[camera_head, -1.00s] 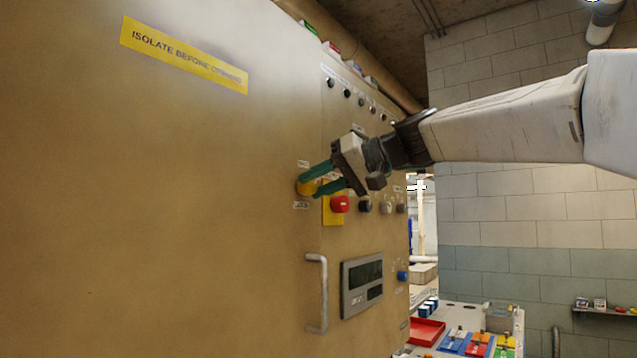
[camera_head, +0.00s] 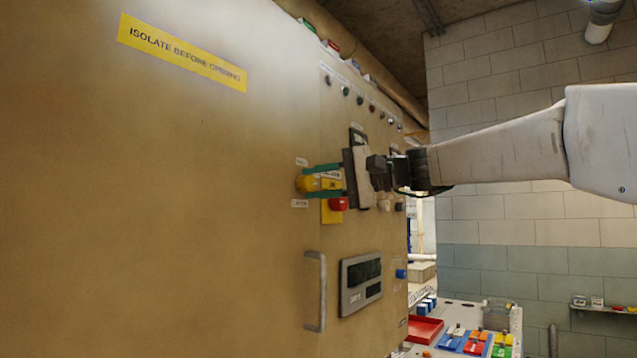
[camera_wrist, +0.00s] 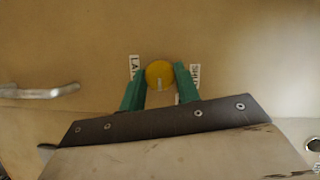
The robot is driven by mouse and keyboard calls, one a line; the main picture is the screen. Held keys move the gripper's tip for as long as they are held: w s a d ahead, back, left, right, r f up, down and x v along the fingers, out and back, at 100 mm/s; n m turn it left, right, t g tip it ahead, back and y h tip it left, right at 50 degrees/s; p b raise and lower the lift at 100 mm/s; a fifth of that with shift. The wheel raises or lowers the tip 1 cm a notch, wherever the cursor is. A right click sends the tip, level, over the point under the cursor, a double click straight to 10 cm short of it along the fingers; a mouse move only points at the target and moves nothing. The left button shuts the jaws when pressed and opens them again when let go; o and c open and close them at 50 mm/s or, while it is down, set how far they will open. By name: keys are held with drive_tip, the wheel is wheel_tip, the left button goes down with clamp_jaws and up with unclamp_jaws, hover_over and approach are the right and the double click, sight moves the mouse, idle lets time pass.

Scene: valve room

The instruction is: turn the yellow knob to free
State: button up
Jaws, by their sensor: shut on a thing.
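The yellow knob (camera_head: 305,184) is on the tan cabinet front, at the left end of the row of controls. In the wrist view the knob (camera_wrist: 159,74) is a round yellow disc with a pale mark at its lower edge. My gripper (camera_head: 315,183) has its green fingers on either side of the knob and is shut on it. In the wrist view the fingers (camera_wrist: 159,82) flank the disc, with a white label to each side. The labels are partly covered and cannot be read in full.
A red button (camera_head: 338,204) on a yellow plate sits just right of the knob, close under my gripper. A metal handle (camera_head: 316,292) and a grey display (camera_head: 361,284) are below. A red tray (camera_head: 425,331) lies on a bench at lower right.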

drive_tip(key=shift+m, duration=0.3)
drive_tip(key=o, duration=1)
drive_tip(key=v, duration=0.8)
drive_tip(key=shift+w+f, duration=0.1)
drive_tip(key=shift+f, duration=0.05)
